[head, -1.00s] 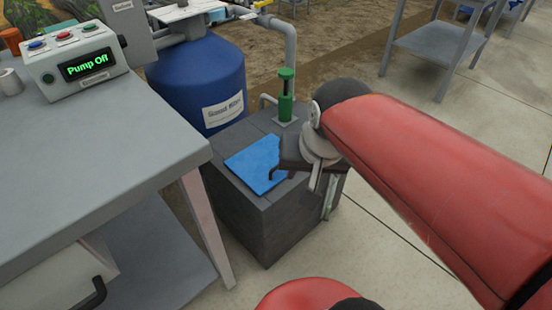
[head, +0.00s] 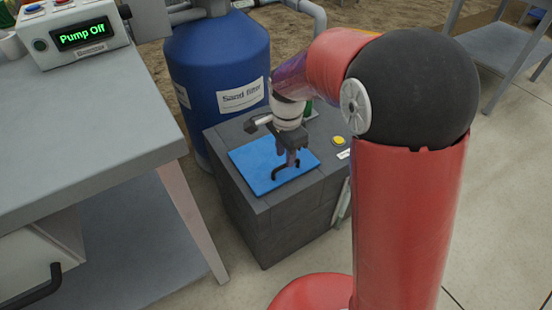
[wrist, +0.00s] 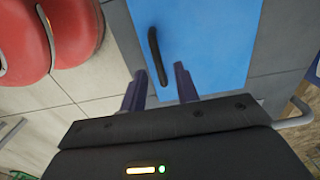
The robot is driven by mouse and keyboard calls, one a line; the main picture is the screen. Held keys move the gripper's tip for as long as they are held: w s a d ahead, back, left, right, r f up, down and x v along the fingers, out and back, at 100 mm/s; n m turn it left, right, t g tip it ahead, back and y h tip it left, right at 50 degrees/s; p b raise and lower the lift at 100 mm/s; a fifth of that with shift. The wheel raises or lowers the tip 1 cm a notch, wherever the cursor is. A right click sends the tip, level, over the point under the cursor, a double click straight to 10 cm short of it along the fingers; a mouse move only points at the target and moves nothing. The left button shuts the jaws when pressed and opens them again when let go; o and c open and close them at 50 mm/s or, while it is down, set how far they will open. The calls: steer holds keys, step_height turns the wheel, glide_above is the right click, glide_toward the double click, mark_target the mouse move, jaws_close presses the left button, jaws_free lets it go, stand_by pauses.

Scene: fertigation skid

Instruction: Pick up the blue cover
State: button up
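The blue cover (head: 250,165) lies flat on top of a dark grey box. It has a black bar handle, which shows in the wrist view (wrist: 158,55) near one edge of the cover (wrist: 215,45). My gripper (head: 288,160) is over the handle side of the cover, pointing down. In the wrist view my gripper (wrist: 160,75) is open, with a finger on each side of the near end of the handle. The fingers look apart from the handle. Whether they touch the cover, I cannot tell.
The dark grey box (head: 265,225) carries a yellow button (head: 338,140). A blue sand filter tank (head: 215,65) stands behind it. Open floor lies at right.

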step_height(320, 180, down, 5)
steer(key=shift+d, duration=0.1)
jaws_close()
stand_by(0.3)
